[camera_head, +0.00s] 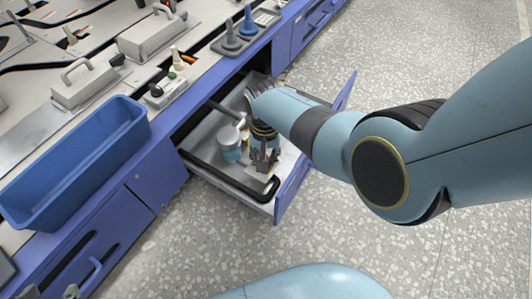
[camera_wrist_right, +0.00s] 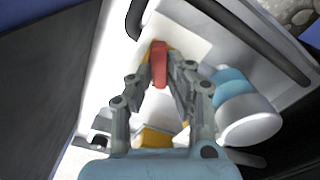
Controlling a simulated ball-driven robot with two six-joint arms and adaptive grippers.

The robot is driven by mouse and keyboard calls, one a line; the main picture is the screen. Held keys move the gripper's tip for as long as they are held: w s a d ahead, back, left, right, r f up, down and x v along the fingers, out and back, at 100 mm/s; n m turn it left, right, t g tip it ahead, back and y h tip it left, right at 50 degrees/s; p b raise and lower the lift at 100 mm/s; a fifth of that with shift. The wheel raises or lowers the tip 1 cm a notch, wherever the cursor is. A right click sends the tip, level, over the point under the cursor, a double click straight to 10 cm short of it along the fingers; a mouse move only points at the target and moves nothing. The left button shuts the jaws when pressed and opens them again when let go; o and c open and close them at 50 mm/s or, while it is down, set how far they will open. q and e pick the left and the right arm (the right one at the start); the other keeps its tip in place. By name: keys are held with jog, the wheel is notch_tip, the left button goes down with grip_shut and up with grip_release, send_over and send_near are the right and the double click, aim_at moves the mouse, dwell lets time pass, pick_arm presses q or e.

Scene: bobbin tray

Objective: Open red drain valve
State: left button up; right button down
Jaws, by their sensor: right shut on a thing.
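The red drain valve handle (camera_wrist_right: 159,64) shows in the right wrist view as a narrow upright red piece between my fingertips. My right gripper (camera_wrist_right: 160,72) is shut on it, with one finger on each side. In the head view my right gripper (camera_head: 264,160) reaches down into an open drawer (camera_head: 228,178). There the red handle cannot be made out behind the gripper. A yellow part (camera_wrist_right: 154,138) shows between the finger bases in the wrist view; how it joins the handle is hidden. My left gripper is not in view.
A white and blue cylinder (camera_head: 230,142) stands in the drawer close beside my right gripper; it also shows in the wrist view (camera_wrist_right: 246,118). The drawer's black handle bar and walls surround the gripper. A blue bin (camera_head: 80,165) sits on the counter. Speckled floor lies clear beyond.

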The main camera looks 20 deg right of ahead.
jog(key=n+p, duration=0.1)
jog(key=n, duration=0.2)
jog(key=shift+a+r, duration=0.1)
jog(key=n, duration=0.2)
jog(key=shift+a+n, duration=0.1)
jog(key=shift+n, duration=0.3)
jog(key=n+p, duration=0.1)
jog(key=n, duration=0.2)
jog(key=shift+a, duration=0.1)
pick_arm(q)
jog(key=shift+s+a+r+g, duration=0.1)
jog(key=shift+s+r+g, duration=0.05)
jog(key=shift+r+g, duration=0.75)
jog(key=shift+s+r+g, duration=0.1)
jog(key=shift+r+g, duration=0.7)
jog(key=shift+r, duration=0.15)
pick_arm(e)
jog(key=shift+s+n, duration=0.1)
jog(key=shift+n, duration=1.4)
jog(key=c, duration=1.3)
grip_release()
jog(key=shift+a, duration=0.1)
jog(key=shift+r, duration=3.6)
